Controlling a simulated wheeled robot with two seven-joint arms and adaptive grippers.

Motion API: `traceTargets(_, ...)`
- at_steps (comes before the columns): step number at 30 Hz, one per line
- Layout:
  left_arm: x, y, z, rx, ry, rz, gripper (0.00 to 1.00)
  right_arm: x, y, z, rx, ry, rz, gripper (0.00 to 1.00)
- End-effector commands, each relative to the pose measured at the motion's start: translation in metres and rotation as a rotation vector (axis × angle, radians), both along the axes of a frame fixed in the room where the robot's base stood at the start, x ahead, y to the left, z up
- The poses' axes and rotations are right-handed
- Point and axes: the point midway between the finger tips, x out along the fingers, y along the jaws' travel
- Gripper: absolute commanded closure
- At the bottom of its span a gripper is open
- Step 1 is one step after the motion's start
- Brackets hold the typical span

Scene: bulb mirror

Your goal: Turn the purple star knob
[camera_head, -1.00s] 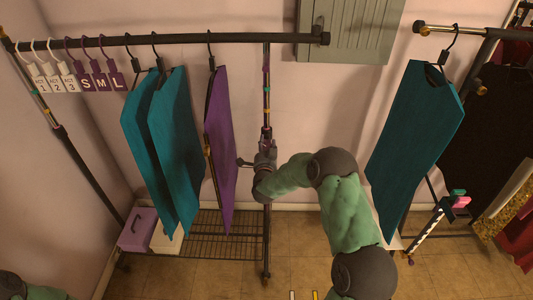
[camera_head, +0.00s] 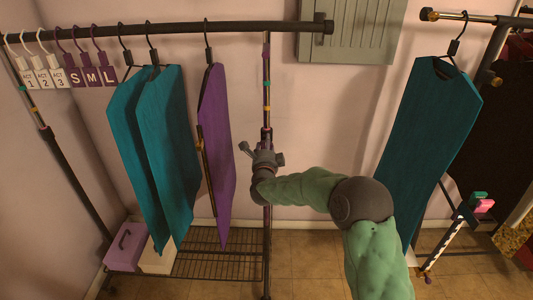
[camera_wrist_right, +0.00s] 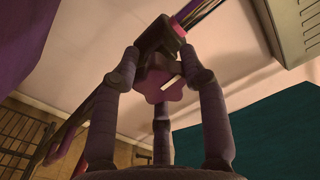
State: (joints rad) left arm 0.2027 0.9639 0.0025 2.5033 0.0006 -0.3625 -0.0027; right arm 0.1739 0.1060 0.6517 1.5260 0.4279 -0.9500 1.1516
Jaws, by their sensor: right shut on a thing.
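The purple star knob (camera_wrist_right: 165,88) sits on the upright post of the left rack. It shows in the right wrist view between the fingers of my right gripper (camera_wrist_right: 165,76), which are closed around it. In the head view my right gripper (camera_head: 263,157) is at the post (camera_head: 267,95), just below a purple collar (camera_head: 266,135), and hides the knob. My left gripper is out of view.
A purple garment (camera_head: 215,150) hangs close to the left of my right gripper, with teal garments (camera_head: 168,150) beyond it. Another teal garment (camera_head: 425,140) hangs on the right rack. A wire shelf (camera_head: 215,258) is below.

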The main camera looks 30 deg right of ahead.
Motion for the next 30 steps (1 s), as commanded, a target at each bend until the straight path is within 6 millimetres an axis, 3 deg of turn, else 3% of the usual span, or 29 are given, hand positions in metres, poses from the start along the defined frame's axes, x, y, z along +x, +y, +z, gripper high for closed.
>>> traceTargets(1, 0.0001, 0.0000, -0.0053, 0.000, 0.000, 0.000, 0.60, 0.0011, 0.0058, -0.0079, 0.015, 0.003, 0.012, 0.90)
traceTargets(20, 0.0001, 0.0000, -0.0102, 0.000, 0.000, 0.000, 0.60, 0.0018, 0.0057, -0.0032, 0.051, -0.022, 0.013, 0.90)
traceTargets(21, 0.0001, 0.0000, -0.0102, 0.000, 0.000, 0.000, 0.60, 0.0018, 0.0056, -0.0030, 0.050, -0.021, 0.013, 0.48)
traceTargets(23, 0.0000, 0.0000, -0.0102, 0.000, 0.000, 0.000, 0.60, 0.0017, 0.0052, -0.0027, 0.050, -0.022, 0.012, 0.33)
traceTargets(30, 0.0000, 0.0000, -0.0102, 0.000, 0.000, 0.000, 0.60, 0.0010, 0.0022, -0.0003, 0.049, -0.027, 0.006, 0.33)
